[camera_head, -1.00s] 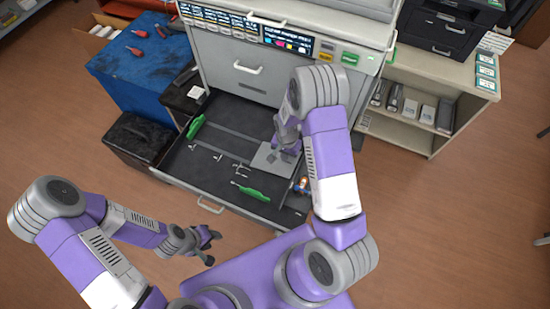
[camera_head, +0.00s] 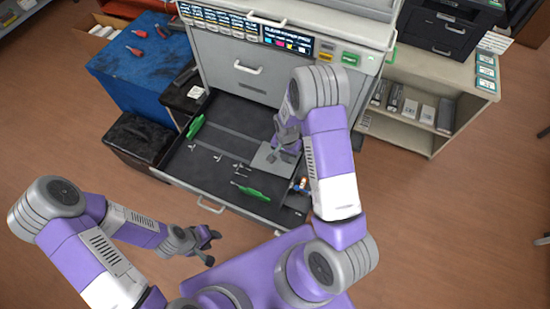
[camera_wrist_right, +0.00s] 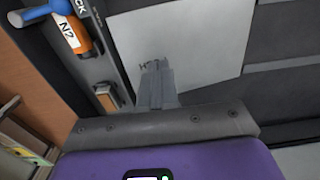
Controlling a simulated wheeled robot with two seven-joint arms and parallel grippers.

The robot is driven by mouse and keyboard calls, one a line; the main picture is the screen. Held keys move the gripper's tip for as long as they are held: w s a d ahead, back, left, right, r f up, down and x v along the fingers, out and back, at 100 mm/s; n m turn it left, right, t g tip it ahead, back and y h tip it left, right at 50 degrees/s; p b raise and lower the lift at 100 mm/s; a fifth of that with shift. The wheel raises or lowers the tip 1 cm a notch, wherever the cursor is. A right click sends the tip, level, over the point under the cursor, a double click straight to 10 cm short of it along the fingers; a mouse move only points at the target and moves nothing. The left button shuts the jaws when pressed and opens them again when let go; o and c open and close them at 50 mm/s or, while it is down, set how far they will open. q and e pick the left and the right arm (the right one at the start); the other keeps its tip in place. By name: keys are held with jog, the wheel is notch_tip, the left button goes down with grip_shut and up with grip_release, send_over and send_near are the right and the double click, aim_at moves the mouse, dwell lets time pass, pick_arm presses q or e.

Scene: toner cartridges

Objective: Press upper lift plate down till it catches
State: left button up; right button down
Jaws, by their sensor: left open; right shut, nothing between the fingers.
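The lift plate (camera_head: 272,158) is a light grey plate inside the open drawer (camera_head: 225,150), toward its right side. In the right wrist view the plate (camera_wrist_right: 205,45) fills the upper middle, with a small dark mark on it. My right gripper (camera_head: 284,152) is over the plate, pointing down, with its fingers shut and empty. In the right wrist view its fingertips (camera_wrist_right: 155,68) appear against the plate's face; whether they touch cannot be told. My left gripper (camera_head: 208,244) is open and empty, in front of the drawer over the floor.
A blue-handled part with an orange label (camera_wrist_right: 72,32) stands beside the plate. Green handles (camera_head: 252,193) and small metal pins lie in the drawer. A blue table (camera_head: 135,65) stands left, a shelf (camera_head: 430,95) right.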

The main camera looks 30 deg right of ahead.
jog(key=shift+f, duration=0.1)
jog(key=shift+f+b, duration=1.65)
jog(key=shift+f, duration=0.25)
jog(key=shift+r, duration=0.1)
notch_tip(320, 180, up, 10)
jog(key=p, duration=0.7)
